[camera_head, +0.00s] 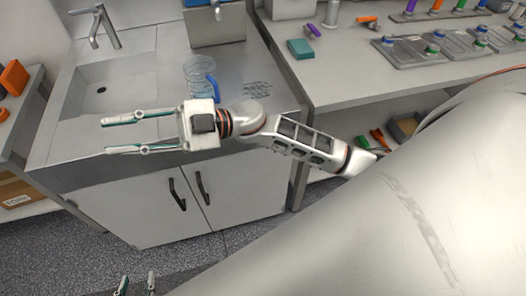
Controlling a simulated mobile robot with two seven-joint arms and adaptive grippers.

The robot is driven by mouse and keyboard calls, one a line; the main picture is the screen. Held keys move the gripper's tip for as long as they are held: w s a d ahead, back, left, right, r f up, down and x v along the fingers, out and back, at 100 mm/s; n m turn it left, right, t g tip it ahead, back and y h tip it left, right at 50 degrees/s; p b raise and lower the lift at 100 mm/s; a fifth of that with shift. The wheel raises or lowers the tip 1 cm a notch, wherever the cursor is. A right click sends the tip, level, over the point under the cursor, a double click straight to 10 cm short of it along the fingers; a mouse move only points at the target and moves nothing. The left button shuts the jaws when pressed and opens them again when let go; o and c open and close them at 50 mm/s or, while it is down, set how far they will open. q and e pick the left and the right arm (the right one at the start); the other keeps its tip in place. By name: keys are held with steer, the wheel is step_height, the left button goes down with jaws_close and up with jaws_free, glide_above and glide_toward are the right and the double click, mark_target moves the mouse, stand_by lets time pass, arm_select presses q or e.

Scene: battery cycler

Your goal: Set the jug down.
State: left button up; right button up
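The clear jug (199,73) with a blue handle (213,88) stands upright on the steel counter, right of the sink. It appears empty. My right gripper (105,135), whose arm comes in from the right, is open with nothing between its fingers. It points left, in front of the sink and apart from the jug; its wrist overlaps the view just below the jug. My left gripper (137,284) shows only its fingertips at the bottom edge. They are apart, with nothing visible between them; the rest is out of view.
The sink (103,88) with a faucet (97,27) is at the left. A wire grid (257,89) lies right of the jug, and a grey box (215,25) stands behind it. A bench (345,80) with a teal box (300,48) and several trays is at the right.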

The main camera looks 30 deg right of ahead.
steer(key=w+d+f+m+t+h, duration=0.2)
steer(key=d+f+m+t+h, duration=0.5)
steer(key=f+m, duration=0.25)
steer(key=w+d+f+m+t+h, duration=0.3)
steer(key=d+f+m+t+h, duration=0.35)
steer(key=f+m+t, duration=0.35)
steer(key=s+d+f+g+h, duration=0.2)
steer(key=s+d+f+g, duration=0.2)
steer(key=s+f, duration=0.3)
steer(key=s+d+f+m+g+h, duration=0.1)
steer(key=s+d+f+g+h, duration=0.2)
steer(key=s+f, duration=0.4)
step_height(320, 180, down, 8)
steer(key=shift+s+d+g+h, duration=0.4)
steer(key=shift+d+g, duration=0.2)
steer(key=shift+d, duration=0.4)
steer(key=shift+d+m, duration=0.1)
steer(key=shift+m, duration=0.15)
